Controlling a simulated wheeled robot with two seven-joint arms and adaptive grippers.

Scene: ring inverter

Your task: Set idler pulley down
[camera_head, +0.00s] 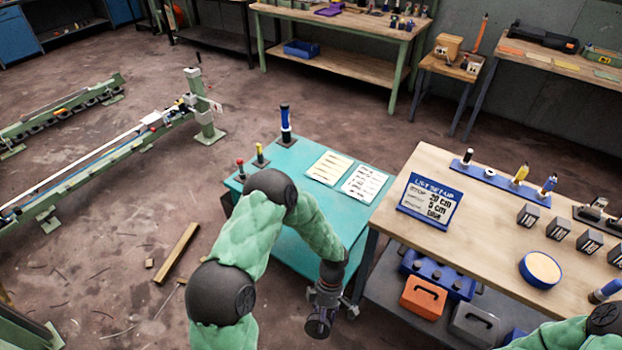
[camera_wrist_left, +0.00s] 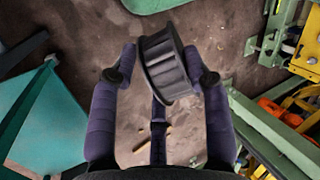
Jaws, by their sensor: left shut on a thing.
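The idler pulley is a dark grey ribbed drum (camera_wrist_left: 165,70) in the left wrist view. It sits tilted between the purple fingers of my left gripper (camera_wrist_left: 160,76), which is shut on it over bare floor. In the head view my left gripper (camera_head: 320,322) hangs low by the front right corner of the teal table (camera_head: 285,160). The pulley cannot be told apart clearly there. Part of my right arm shows at the bottom right of the head view; its gripper is out of frame.
A wooden bench (camera_head: 470,240) with a blue sign (camera_head: 430,201), small blocks and a round wooden disc (camera_head: 541,269) stands at the right. An orange toolbox (camera_head: 423,298) sits on its lower shelf. A green conveyor frame (camera_head: 110,160) stands at the left. A wooden bar (camera_head: 176,253) lies on the floor.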

